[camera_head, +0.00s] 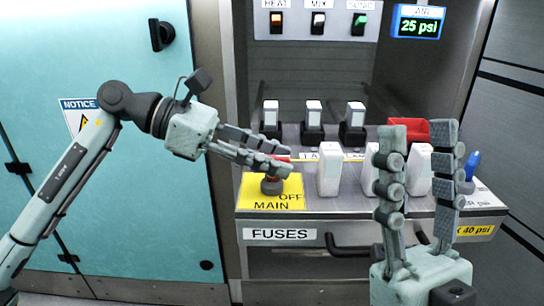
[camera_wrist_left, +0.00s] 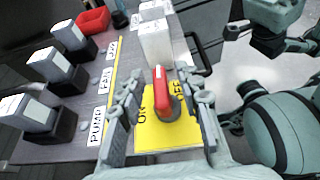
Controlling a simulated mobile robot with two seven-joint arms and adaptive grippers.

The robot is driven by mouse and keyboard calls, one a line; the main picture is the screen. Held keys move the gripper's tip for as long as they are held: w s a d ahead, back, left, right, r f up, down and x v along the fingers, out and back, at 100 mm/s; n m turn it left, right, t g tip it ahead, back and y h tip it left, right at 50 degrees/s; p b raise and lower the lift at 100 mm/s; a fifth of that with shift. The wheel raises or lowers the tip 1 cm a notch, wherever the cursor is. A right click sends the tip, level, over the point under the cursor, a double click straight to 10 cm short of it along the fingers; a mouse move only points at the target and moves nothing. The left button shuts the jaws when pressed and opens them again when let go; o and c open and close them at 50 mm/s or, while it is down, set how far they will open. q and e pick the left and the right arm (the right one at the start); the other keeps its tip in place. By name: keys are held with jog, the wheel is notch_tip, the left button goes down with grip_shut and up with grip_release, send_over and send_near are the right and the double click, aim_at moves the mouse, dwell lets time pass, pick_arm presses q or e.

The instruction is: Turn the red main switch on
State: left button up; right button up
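The red main switch (camera_wrist_left: 162,94) stands on a yellow plate (camera_wrist_left: 150,140) in the left wrist view, with ON on the left of its handle and OFF on the right. In the head view the yellow plate (camera_head: 255,200) shows OFF and MAIN, and the switch (camera_head: 272,185) is partly hidden by my left gripper. My left gripper (camera_head: 282,157) is open, its fingers on either side of the red handle with a visible gap on both sides. My right gripper (camera_head: 420,140) is open and empty, pointing up in front of the panel's right part.
Several white blocks (camera_head: 329,172) stand right of the switch. A dark handle (camera_head: 350,246) sits below the panel edge. A screen (camera_head: 418,22) reads 25 psi.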

pick_arm(q)
grip_shut()
